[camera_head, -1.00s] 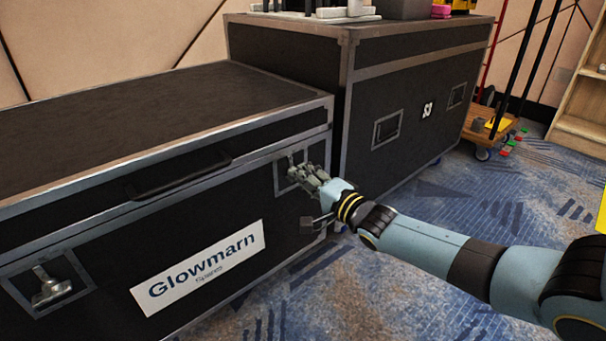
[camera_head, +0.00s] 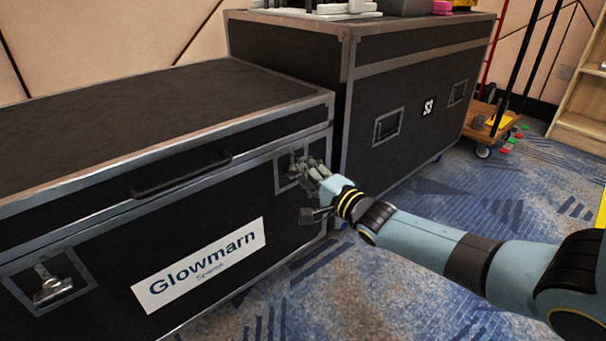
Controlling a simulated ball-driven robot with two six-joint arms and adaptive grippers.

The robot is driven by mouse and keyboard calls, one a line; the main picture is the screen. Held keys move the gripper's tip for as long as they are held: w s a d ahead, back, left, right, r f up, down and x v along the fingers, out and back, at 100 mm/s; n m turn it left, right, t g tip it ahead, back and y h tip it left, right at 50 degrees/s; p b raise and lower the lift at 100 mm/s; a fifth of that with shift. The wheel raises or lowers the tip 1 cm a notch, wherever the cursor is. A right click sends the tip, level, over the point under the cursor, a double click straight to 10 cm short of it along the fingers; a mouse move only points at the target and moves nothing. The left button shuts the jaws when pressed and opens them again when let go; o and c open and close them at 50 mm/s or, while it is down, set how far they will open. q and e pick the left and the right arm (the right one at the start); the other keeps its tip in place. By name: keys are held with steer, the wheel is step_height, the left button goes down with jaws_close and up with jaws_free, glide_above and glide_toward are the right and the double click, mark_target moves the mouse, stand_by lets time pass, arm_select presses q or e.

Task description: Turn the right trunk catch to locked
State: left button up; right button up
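The black trunk with metal edges (camera_head: 105,215) stands at the left, its lid down. Its right catch sits in a metal-framed recess (camera_head: 281,176) near the front's right end. My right gripper (camera_head: 304,191) is at this catch, its fingers apart, one over the recess and one lower in front of the trunk. The fingers hide most of the catch, so I cannot tell how it is turned or whether they touch it. The left catch (camera_head: 50,288) shows in its own recess at the lower left. My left gripper is out of view.
A black handle (camera_head: 180,175) and a white "Glowmarn" label (camera_head: 198,268) are on the trunk's front. A taller black case (camera_head: 415,100) stands close behind to the right. A wooden cart (camera_head: 490,125) is farther right. Blue carpet (camera_head: 330,290) is clear in front.

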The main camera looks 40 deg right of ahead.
stand_by(0.3)
steer(key=s, duration=1.2)
steer(key=shift+d, duration=0.45)
